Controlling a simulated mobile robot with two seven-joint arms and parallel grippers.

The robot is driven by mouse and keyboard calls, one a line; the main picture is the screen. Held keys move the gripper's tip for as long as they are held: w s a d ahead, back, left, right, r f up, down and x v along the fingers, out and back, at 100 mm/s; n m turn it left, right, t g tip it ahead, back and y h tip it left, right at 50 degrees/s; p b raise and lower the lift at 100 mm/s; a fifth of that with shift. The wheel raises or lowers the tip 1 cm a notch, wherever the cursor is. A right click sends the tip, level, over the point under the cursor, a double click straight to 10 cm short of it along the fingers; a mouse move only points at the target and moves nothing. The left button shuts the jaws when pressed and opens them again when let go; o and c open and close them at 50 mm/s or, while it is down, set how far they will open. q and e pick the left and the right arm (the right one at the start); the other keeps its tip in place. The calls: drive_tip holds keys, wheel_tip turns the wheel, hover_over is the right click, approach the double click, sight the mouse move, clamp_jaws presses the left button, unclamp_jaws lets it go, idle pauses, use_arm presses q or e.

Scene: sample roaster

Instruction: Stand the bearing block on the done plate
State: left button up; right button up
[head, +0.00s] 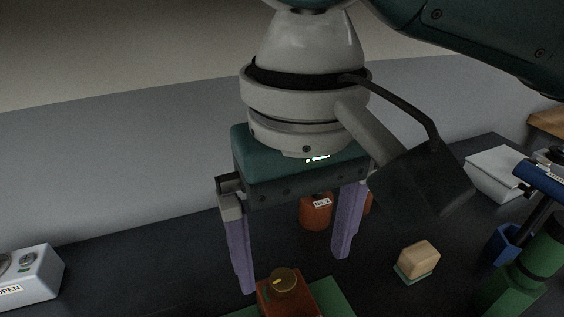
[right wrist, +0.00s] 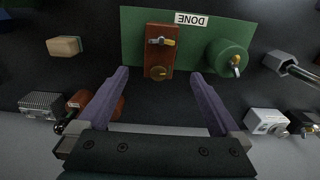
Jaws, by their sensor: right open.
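The bearing block, which I take to be the rust-brown block with a round brass fitting (head: 285,292), stands at the bottom of the head view. In the right wrist view the block (right wrist: 160,52) is on the green done plate (right wrist: 133,50), with its brass-fitted end at the plate's near edge. A second silver-and-yellow fitting shows on it. My right gripper (head: 293,272) is open, pointing down, with its purple fingers apart above and behind the block. Nothing is between the fingers in the right wrist view (right wrist: 158,82). My left gripper is not in view.
A green cylinder (right wrist: 229,56) is at the plate's right end in the wrist view. Rust-red containers (head: 316,212) stand behind my gripper. A tan block (head: 417,258) lies to the right, and a white box marked OPEN (head: 30,275) to the left.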

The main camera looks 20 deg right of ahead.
drive_tip(key=s+a+f+n+t+y, duration=0.2)
drive_tip(key=s+a+f+n+y, duration=0.1)
drive_tip(key=s+a+y, duration=0.15)
drive_tip(key=s+d+f+h, duration=0.1)
drive_tip(key=s+d+h, duration=0.1)
drive_tip(key=s+d, duration=0.2)
drive_tip(key=s+d+f+m+t+h, duration=0.1)
drive_tip(key=s+d+f+h, duration=0.1)
drive_tip(key=d, duration=0.8)
drive_tip(key=shift+s+t, duration=0.3)
drive_tip(key=shift+s, duration=0.55)
drive_tip(key=shift+r, duration=0.15)
wheel_tip(320, 180, up, 45)
drive_tip(key=p, duration=4.4)
drive_tip(key=shift+f+p, duration=0.2)
drive_tip(key=shift+p, duration=0.2)
drive_tip(key=shift+a, duration=0.1)
